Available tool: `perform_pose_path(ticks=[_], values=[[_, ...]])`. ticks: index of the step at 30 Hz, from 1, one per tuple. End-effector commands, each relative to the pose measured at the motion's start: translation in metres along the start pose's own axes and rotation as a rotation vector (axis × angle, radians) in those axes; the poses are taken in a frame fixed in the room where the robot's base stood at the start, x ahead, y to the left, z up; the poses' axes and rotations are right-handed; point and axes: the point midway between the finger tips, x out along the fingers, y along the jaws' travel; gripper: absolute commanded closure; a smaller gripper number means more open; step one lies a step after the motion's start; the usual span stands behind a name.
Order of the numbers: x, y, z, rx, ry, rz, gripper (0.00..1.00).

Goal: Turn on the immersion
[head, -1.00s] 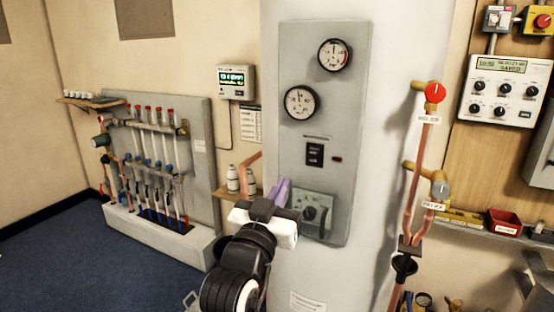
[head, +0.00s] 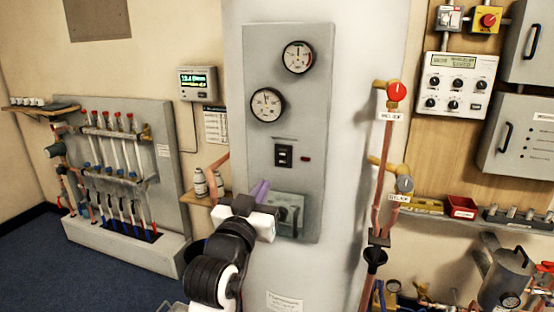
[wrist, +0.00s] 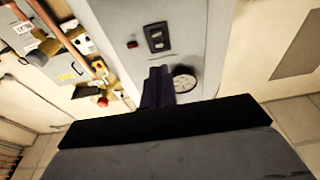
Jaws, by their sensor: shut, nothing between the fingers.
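A black rocker switch (head: 284,155) sits in the middle of a grey panel (head: 262,50) on a tall white cylinder (head: 350,60). A small dark red lamp (head: 305,158) is to its right. The switch (wrist: 157,37) and lamp (wrist: 132,44) also show in the wrist view, turned around. Its on or off position is too small to tell. My gripper (head: 260,189) is shut and empty, below and left of the switch in the head view. In the wrist view its fingertips (wrist: 158,70) point toward the panel, apart from the switch in the picture.
A grey box with a dial (head: 288,205) on the lower panel is partly hidden by my gripper. Two gauges (head: 298,57) (head: 267,105) sit above the switch. Copper pipes with a red valve knob (head: 397,92) stand to the right.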

Motion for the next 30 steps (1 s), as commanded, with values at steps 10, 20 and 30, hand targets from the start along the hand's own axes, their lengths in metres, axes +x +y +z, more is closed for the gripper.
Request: perform_pose_path(ticks=[10,20,30], values=[[0.075,0.001,-0.004,-0.001,-0.002,0.002,1.00],[0.104,0.000,-0.001,0.000,-0.001,-0.001,1.00],[0.105,0.000,0.000,0.000,0.000,-0.001,1.00]])
